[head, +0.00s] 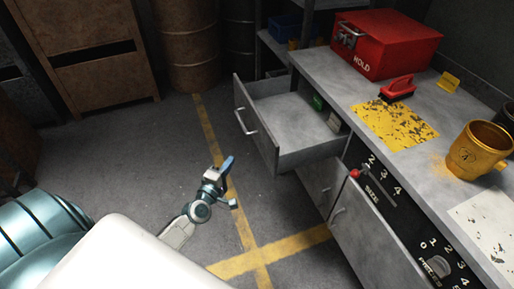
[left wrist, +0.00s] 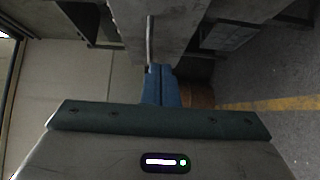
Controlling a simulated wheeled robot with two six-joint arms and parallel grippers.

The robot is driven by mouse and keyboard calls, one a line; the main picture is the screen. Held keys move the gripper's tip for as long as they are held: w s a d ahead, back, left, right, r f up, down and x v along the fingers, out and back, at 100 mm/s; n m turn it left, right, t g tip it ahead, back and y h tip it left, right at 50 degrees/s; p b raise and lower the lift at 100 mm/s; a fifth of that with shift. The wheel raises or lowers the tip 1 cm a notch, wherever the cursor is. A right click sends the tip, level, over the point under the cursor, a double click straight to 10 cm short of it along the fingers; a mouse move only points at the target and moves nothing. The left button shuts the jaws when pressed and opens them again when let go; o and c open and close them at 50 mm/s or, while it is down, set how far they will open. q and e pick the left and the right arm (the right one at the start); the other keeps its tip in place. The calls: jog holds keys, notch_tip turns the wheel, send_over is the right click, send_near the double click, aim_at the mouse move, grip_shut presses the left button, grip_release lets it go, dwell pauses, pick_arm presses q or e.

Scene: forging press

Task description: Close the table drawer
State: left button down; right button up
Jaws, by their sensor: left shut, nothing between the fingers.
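The table drawer (head: 292,122) is pulled out from the grey workbench in the head view, its front panel (head: 255,124) facing left with a bar handle (head: 245,122). A small green item (head: 318,103) shows inside it near the back. My left gripper (head: 228,164) is to the left of the drawer front and apart from it, above the floor in the head view. Its blue fingers (left wrist: 160,86) are shut and empty. In the left wrist view a grey panel with a vertical bar handle (left wrist: 150,40) shows beyond the fingertips. My right gripper does not show.
The workbench top (head: 335,84) carries a red box (head: 385,45), a red-handled tool (head: 398,88), a yellow worn plate (head: 395,124) and a yellow mug (head: 478,150). The floor left of the drawer is clear.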

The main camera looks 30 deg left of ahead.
pick_arm(q)
jog(key=shift+w+d+f, duration=0.1)
jog(key=shift+w+d, duration=0.2)
jog(key=shift+w, duration=1.8)
jog(key=shift+w+d+r, duration=0.1)
jog(key=shift+w+d, duration=0.15)
jog(key=shift+w, duration=1.85)
jog(key=shift+w+d+f, duration=0.1)
jog(key=shift+w+d, duration=0.2)
jog(key=shift+w, duration=1.8)
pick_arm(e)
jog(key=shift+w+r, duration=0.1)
pick_arm(q)
jog(key=shift+w+d, duration=0.1)
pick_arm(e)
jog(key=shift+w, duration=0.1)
